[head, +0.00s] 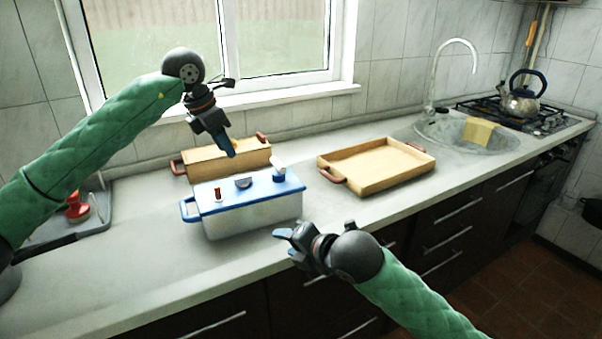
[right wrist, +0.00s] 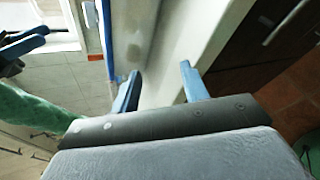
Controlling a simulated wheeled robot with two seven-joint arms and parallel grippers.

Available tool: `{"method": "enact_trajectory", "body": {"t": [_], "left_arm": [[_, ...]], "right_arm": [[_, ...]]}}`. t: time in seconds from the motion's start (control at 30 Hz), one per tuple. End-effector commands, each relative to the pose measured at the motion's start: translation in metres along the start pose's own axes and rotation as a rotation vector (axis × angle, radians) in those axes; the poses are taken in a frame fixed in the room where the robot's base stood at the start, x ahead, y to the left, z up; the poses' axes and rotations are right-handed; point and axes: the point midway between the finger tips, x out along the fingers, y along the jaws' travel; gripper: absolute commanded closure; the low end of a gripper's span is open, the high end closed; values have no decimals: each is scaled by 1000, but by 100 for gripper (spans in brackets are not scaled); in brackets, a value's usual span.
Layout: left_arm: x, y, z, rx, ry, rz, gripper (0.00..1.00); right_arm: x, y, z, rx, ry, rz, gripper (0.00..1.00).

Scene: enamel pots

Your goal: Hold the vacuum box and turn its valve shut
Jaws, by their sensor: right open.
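The vacuum box (head: 253,216), pale with a blue lid and a blue side handle, stands on the counter. On its lid are a small red-topped part (head: 217,194), a round gauge (head: 243,182) and, at the right end, a blue fitting with a white lever (head: 278,170), seemingly the valve. My left gripper (head: 230,152) points down above and behind the lid, apart from it; its jaw opening is unclear. My right gripper (head: 281,241) is open and empty in front of the box's right end. In the right wrist view, the box wall (right wrist: 132,35) lies ahead of the fingers.
A wooden box (head: 228,160) with red-brown handles stands close behind the vacuum box. A wooden tray (head: 375,166) lies to the right. Farther right are the sink (head: 440,134) and a kettle (head: 522,100) on the stove. A red-handled object (head: 78,208) is at left. The counter front-left is clear.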

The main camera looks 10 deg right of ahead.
Motion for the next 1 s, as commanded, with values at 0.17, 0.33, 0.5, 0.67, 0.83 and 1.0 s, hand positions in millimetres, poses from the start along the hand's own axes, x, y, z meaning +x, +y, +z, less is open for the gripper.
{"method": "enact_trajectory", "body": {"t": [0.17,0.33,0.5,0.67,0.83,1.0], "left_arm": [[0,0,0,0,0,0,64],[0,0,0,0,0,0,64],[0,0,0,0,0,0,64],[0,0,0,0,0,0,64],[0,0,0,0,0,0,64],[0,0,0,0,0,0,64]], "right_arm": [[9,22,36,-152,-35,21,55],[15,43,70,-293,-72,38,55],[17,64,104,-422,-111,49,55],[17,78,127,-508,-139,54,55],[16,86,139,-553,-153,57,55],[24,88,142,-559,-155,57,55]]}}
